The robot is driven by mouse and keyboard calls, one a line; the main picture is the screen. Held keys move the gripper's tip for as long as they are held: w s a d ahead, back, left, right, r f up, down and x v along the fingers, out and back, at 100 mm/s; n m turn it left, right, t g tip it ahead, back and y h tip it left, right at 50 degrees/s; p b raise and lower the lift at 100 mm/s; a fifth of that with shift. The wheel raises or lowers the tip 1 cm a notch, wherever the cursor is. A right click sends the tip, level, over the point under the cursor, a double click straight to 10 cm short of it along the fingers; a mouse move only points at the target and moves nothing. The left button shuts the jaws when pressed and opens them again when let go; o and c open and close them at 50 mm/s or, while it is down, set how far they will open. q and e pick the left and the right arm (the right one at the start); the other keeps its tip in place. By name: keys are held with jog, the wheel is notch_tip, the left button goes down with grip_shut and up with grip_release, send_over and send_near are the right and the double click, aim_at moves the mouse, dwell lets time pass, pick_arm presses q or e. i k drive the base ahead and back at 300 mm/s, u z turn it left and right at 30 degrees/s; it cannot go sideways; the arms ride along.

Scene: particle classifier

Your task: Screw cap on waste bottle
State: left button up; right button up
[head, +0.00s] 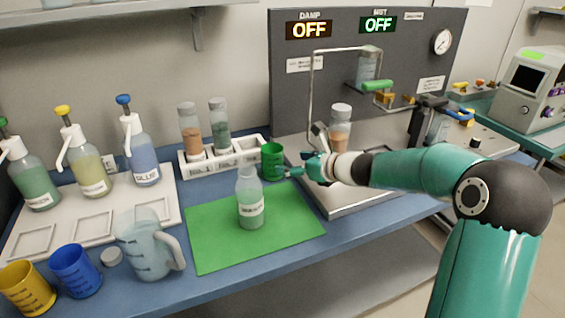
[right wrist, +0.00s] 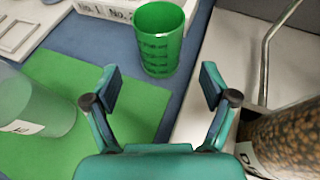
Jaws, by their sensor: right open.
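A translucent bottle (head: 250,205) with a white label stands upright on the green mat (head: 290,228); I cannot read its label. Part of it shows at the left edge of the right wrist view (right wrist: 35,110). A small grey-white disc that looks like a cap (head: 111,257) lies on the blue table at the front left, between the blue cup and the clear jug. My right gripper (right wrist: 162,85) is open and empty, to the right of the bottle. Its fingers point toward the green cup (right wrist: 160,40), apart from it. My left gripper is not in view.
A clear jug (head: 148,250), blue cup (head: 76,270) and yellow cup (head: 26,288) stand at front left. Several pump bottles stand on a white tray (head: 155,195) behind. A white rack (head: 185,170) holds two vials. The particle machine (head: 390,95) is at right. The mat's front is clear.

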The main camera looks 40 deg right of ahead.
aim_at(248, 186)
jog(key=k, duration=1)
